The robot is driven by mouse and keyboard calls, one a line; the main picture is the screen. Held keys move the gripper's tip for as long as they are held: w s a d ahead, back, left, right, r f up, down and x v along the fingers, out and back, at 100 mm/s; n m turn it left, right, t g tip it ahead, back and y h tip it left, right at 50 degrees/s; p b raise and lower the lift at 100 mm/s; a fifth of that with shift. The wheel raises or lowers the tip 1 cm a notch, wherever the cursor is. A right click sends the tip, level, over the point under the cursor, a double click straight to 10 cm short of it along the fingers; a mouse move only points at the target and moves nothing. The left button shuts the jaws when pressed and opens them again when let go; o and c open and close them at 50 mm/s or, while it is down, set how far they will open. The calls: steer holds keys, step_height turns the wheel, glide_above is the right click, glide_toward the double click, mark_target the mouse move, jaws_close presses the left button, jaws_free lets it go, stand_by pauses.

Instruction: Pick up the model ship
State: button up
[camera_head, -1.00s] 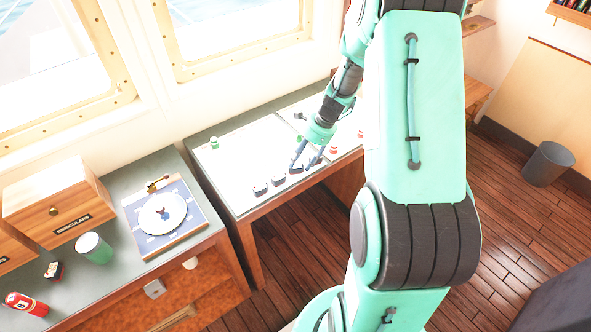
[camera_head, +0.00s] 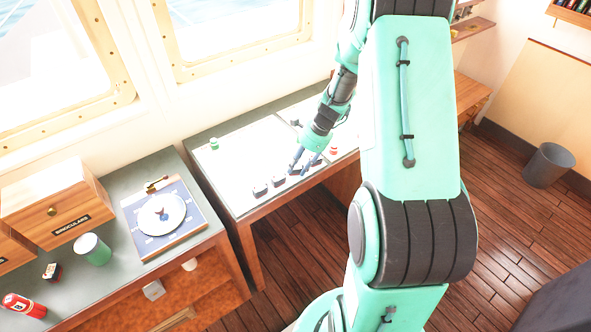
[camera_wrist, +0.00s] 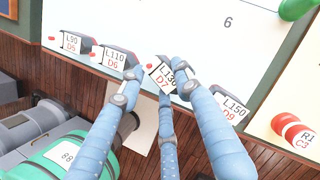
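Several small dark model ships with white label cards stand in a row along the front edge of the white-topped table (camera_head: 232,185). In the wrist view the cards read L90 D5 (camera_wrist: 71,43), L110 D6 (camera_wrist: 115,58), L130 D7 (camera_wrist: 162,75) and L150 D9 (camera_wrist: 232,108). My gripper (camera_wrist: 154,70) has blue fingers spread apart, with the L130 D7 ship between and just beyond the tips. Part of that ship is hidden by the fingers, and I cannot tell whether they touch it. In the head view my gripper (camera_head: 299,168) is low over the row.
Open floor lies in front.

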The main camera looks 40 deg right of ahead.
mark_target(298, 170)
steer(key=shift+c, duration=0.8)
steer(key=shift+r, duration=0.55)
steer(key=r, duration=0.1)
steer(key=r+p, duration=0.1)
steer(key=shift+s+a+r, duration=0.15)
steer(key=shift+s+r, duration=0.15)
steer(key=shift+s, duration=0.05)
steer(key=s+a, duration=0.3)
steer(key=s, duration=0.4)
steer(key=s+a+r+p, duration=0.1)
steer(key=s+a, duration=0.2)
steer(key=s, duration=0.4)
steer(key=shift+r, duration=0.15)
